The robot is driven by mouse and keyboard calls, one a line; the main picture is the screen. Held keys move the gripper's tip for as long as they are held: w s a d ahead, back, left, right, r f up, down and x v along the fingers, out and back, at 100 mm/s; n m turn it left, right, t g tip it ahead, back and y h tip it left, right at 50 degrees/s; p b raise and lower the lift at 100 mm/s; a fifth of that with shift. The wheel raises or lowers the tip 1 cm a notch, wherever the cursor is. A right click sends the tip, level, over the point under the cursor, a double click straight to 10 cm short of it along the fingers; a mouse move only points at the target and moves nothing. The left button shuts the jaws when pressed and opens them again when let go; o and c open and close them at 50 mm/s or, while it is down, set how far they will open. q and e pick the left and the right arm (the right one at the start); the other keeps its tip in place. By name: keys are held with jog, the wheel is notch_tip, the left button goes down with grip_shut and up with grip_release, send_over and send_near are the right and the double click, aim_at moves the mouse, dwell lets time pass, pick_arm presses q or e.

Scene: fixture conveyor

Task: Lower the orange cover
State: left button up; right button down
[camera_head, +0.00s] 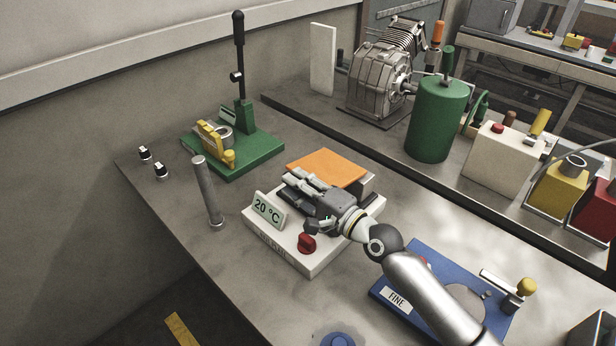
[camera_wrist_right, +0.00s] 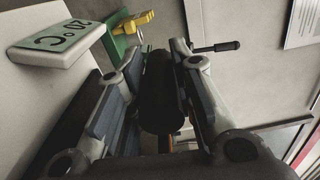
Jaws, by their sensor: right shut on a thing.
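The orange cover (camera_head: 328,166) is a flat plate over the back of the white device (camera_head: 318,262), which has a "20 °C" display (camera_head: 268,211) and a red knob (camera_head: 307,243). My right gripper (camera_head: 300,184) is over the device, just in front of the cover. In the right wrist view its fingers (camera_wrist_right: 158,75) are shut on a dark cylindrical bar (camera_wrist_right: 162,100). This looks like the cover's handle, but the join is hidden. My gripper hides part of the device top. My left gripper is not in view.
A green press (camera_head: 236,146) with a tall lever stands behind left. A grey post (camera_head: 208,192) stands left of the device. A blue "FINE" fixture (camera_head: 384,293) lies right, under my right arm. A green cylinder (camera_head: 436,120) stands at the back. Bare bench shows left of the device.

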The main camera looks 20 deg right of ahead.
jog(key=f, duration=0.2)
jog(key=f+b, duration=0.1)
jog(key=shift+s+a+f+g, duration=0.2)
jog(key=shift+s+a+g, duration=0.1)
jog(key=shift+a, duration=0.05)
jog(key=shift+f, duration=0.3)
jog(key=shift+d, duration=0.1)
jog(key=c, duration=1.2)
grip_release()
jog(key=shift+w, duration=0.1)
jog(key=shift+r, duration=0.2)
